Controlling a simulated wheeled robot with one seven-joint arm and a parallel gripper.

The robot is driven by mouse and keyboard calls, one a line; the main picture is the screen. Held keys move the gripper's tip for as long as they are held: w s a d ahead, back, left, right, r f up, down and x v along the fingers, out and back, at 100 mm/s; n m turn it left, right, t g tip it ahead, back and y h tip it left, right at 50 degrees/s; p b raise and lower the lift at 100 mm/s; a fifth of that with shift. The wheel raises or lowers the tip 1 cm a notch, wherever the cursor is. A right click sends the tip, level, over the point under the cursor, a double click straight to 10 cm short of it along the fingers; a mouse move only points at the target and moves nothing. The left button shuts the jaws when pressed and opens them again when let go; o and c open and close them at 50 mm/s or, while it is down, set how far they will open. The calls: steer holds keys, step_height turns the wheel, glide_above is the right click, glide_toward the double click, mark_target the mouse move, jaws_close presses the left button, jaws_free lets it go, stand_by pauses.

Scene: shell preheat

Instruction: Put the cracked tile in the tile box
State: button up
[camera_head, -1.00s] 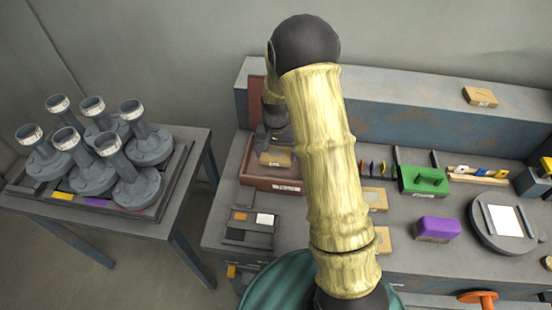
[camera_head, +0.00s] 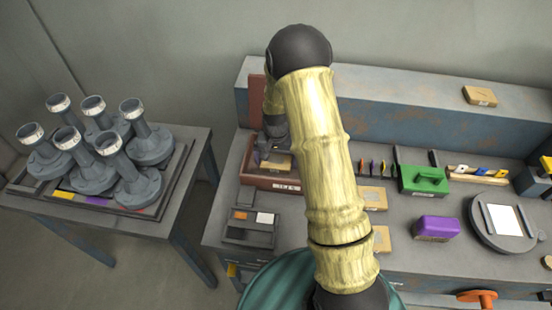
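A reddish-brown box (camera_head: 256,179) with a white label on its front stands at the left end of the bench, likely the tile box. A tan tile (camera_head: 279,162) shows at this box, below my gripper (camera_head: 267,156). My gripper points down over the box; its fingers are small and dark, and I cannot tell whether they touch or hold the tile. No crack can be made out on it. More tan tiles lie on the bench (camera_head: 373,198), nearer the front (camera_head: 382,239) and on the raised back ledge (camera_head: 480,96). My arm hides part of the bench.
A small tray with orange and white pieces (camera_head: 249,236) lies in front of the box. Right of my arm are a green block (camera_head: 423,181), a purple block (camera_head: 436,228) and a round plate (camera_head: 478,234). A side table (camera_head: 175,213) at left holds several grey funnel-shaped parts.

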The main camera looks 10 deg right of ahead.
mark_target(276, 161)
steer(key=shift+r, duration=0.15)
step_height(276, 161, up, 12)
steer(key=b, duration=0.1)
stand_by(0.5)
stand_by(0.4)
steer(key=s+r+n+t, duration=0.1)
steer(key=s+r+n, duration=0.1)
steer(key=s, duration=0.7)
steer(key=s+r+n+t, duration=0.1)
steer(key=s+r+n, duration=0.1)
steer(key=s, duration=0.8)
steer(key=shift+s+r+n+t, duration=0.15)
steer(key=shift+r+n+t, duration=0.15)
